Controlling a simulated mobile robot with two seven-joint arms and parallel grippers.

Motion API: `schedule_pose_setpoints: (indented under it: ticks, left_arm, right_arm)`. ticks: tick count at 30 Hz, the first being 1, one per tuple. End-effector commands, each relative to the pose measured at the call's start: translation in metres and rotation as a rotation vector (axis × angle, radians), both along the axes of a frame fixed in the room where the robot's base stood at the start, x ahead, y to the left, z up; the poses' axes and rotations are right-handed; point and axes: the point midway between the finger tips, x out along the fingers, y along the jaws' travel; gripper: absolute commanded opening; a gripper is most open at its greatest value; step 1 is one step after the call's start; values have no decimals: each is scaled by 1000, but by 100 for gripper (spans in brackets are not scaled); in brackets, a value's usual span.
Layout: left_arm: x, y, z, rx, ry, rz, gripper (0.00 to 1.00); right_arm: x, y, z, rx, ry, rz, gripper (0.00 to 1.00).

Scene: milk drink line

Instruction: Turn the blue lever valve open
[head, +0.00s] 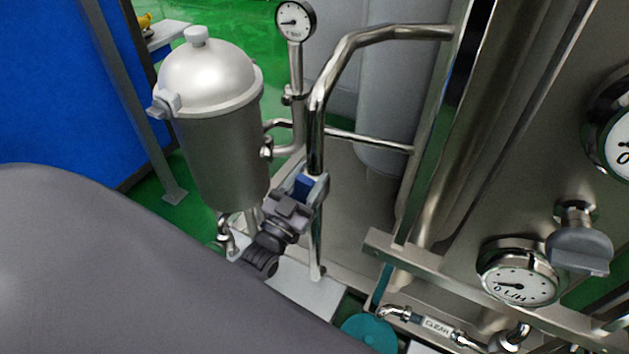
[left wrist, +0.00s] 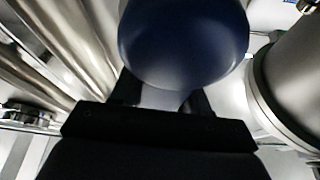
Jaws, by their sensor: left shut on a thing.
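The blue lever (head: 303,184) shows as a small blue patch in the head view, between the fingers of my left gripper (head: 312,188), beside a vertical steel pipe. In the left wrist view a large rounded dark blue part (left wrist: 185,42) fills the upper middle, right in front of the black gripper body (left wrist: 160,125). My left gripper is shut on the blue lever. The valve body behind it is mostly hidden by the gripper, so I cannot tell its angle. My right gripper is not in the head view.
A steel filter vessel (head: 222,140) stands just left of the gripper. A gauge (head: 295,20) on a thin pipe rises behind. A bent steel pipe (head: 345,50) runs overhead to a frame. A panel with a flow gauge (head: 520,275) and a grey knob (head: 579,249) is at the right.

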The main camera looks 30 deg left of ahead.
Motion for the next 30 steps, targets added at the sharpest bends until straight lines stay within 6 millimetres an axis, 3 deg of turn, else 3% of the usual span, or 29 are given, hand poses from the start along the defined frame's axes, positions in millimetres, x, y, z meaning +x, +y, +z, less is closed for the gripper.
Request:
schedule_pose_setpoints:
  ticks: [10,27,28,29,30]
  left_arm:
    - [0,9,1,-144,-7,0,0]
    - [0,12,1,-179,-9,1,0]
    - [0,12,1,-179,-9,1,55]
    - [0,12,1,-179,-9,1,65]
    - [0,12,1,-177,-9,0,66]
  right_arm:
    - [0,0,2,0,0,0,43]
    - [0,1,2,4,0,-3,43]
    - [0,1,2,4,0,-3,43]
    - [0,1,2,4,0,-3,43]
    - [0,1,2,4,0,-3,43]
